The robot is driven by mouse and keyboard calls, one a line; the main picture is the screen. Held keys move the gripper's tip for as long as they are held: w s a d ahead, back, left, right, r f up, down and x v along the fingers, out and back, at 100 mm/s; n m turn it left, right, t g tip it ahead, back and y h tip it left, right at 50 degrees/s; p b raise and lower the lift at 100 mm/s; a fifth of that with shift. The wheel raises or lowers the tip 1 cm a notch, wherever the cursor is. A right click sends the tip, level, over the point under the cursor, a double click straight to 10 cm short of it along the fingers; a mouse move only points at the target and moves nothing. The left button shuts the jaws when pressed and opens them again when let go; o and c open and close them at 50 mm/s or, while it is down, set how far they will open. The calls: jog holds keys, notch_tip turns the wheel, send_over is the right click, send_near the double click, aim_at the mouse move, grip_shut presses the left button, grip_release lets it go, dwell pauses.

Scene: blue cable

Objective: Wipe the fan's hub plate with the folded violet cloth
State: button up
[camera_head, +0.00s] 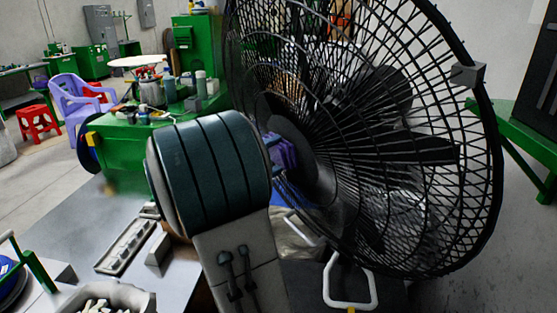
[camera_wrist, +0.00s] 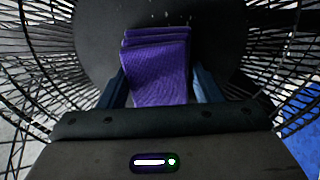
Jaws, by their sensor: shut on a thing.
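The fan (camera_head: 400,130) is large and black with a wire cage and fills the right half of the head view. Its hub plate (camera_head: 289,117) is a dark disc at the cage's middle. In the wrist view the hub plate (camera_wrist: 215,28) lies straight ahead, with small pale specks on it. The folded violet cloth (camera_wrist: 160,75) is between the fingers of my gripper (camera_wrist: 160,88), which is shut on it. The cloth (camera_head: 283,151) is at the hub plate in the head view. Its far edge overlaps the plate; I cannot tell whether it touches. My arm hides part of the scene.
The cage wires (camera_wrist: 285,60) surround the hub on both sides. A grey table (camera_head: 75,240) with a tray of parts (camera_head: 127,246) lies at the lower left. A green bench (camera_head: 120,150), a violet chair (camera_head: 75,100) and a red stool (camera_head: 38,120) stand farther back.

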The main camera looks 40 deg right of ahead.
jog(key=shift+b+v, duration=0.95)
jog(key=shift+v, duration=2)
jog(key=shift+a, duration=0.1)
jog(key=v, duration=0.2)
jog(key=shift+a+f+b, duration=0.1)
jog(key=shift+a+b, duration=0.3)
jog(key=x, duration=0.7)
jog(key=shift+x, duration=1)
